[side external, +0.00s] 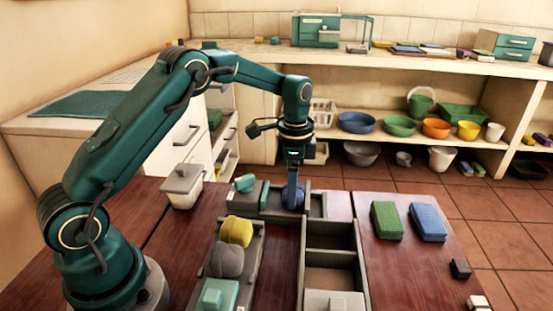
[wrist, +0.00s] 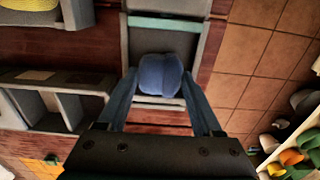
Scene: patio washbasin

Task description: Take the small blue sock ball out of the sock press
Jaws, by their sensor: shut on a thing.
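The small blue sock ball (side external: 292,197) is between the fingers of my gripper (side external: 292,182), at the grey sock press (side external: 317,205) on the wooden table. In the wrist view the blue ball (wrist: 160,74) sits between both blue fingers of my gripper (wrist: 159,82), which is shut on it. Behind it lies the grey trough of the press (wrist: 199,48) with a teal bar across it. The ball overlaps the near end of the trough. I cannot tell whether it still touches the press floor.
A grey tray (side external: 257,262) holds a yellow ball (side external: 236,231), a grey ball (side external: 226,261) and a teal block. A grey divided box (side external: 357,262) stands to its right. Green (side external: 387,220) and blue (side external: 428,222) sponges lie further right. A lidded pot (side external: 183,186) stands at the left.

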